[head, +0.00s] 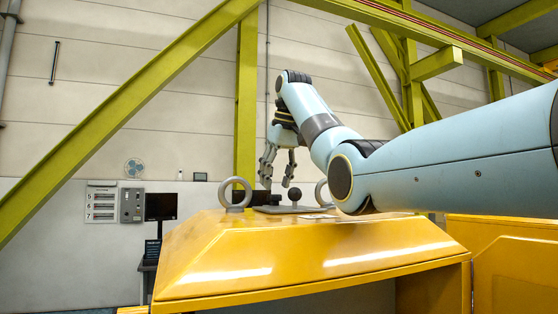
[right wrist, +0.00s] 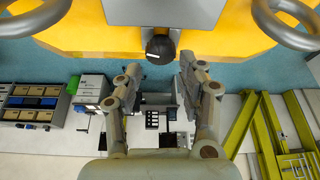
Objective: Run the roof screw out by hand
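The roof screw shows as a dark round knob (head: 297,194) on a short stem, standing on a grey plate (head: 290,209) on top of the yellow housing (head: 300,255). My right gripper (head: 278,175) points down above the roof, its fingers spread and empty. In the head view it appears just left of and above the knob. In the right wrist view the knob (right wrist: 160,49) lies beyond the fingertips, near the middle between the two open fingers (right wrist: 158,75), apart from both. My left gripper is in neither view.
Two grey lifting rings, left (head: 235,194) and right (head: 323,193), stand on the roof beside the plate; the right one is partly behind my arm. Yellow-green beams (head: 245,100) rise behind. A monitor (head: 161,206) stands on the left.

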